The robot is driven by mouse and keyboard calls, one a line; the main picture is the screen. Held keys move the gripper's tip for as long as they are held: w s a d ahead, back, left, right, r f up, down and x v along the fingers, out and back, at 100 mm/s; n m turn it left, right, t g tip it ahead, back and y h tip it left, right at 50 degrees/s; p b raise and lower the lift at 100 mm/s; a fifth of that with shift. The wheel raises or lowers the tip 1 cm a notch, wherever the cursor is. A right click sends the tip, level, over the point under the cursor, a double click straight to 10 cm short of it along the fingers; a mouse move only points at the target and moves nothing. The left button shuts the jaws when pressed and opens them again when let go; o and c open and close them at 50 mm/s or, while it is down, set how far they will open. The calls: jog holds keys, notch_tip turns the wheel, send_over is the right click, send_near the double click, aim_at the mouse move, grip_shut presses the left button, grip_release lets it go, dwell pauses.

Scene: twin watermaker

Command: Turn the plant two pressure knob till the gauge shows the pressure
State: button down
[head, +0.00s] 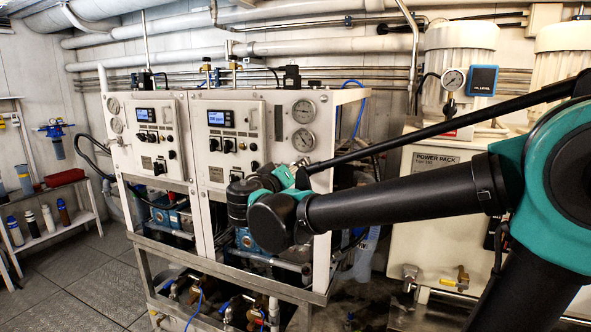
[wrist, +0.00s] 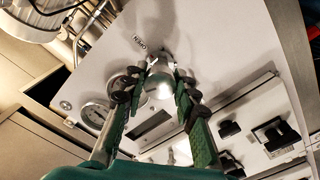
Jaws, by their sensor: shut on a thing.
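The plant two cabinet (head: 262,105) is the right-hand one of two white cabinets in the head view. Two round gauges, an upper one (head: 303,111) and a lower one (head: 303,140), sit on its right side. My gripper (head: 300,170) is at the panel just below them, partly hidden by my wrist. In the wrist view my gripper (wrist: 158,76) has one finger on each side of a shiny metal pressure knob (wrist: 160,88) and is shut on it. A gauge (wrist: 95,115) shows left of the fingers; its needle is too small to read. The knob is hidden in the head view.
A display (head: 220,118) and several black switches are on the plant two panel; some switches (wrist: 228,128) show right of my fingers. Plant one (head: 145,125) stands left. A power pack (head: 435,165) stands right, behind my arm. Pipes run overhead.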

jog(key=c, duration=1.2)
grip_release()
jog(key=shift+o, duration=0.2)
jog(key=v, duration=1.2)
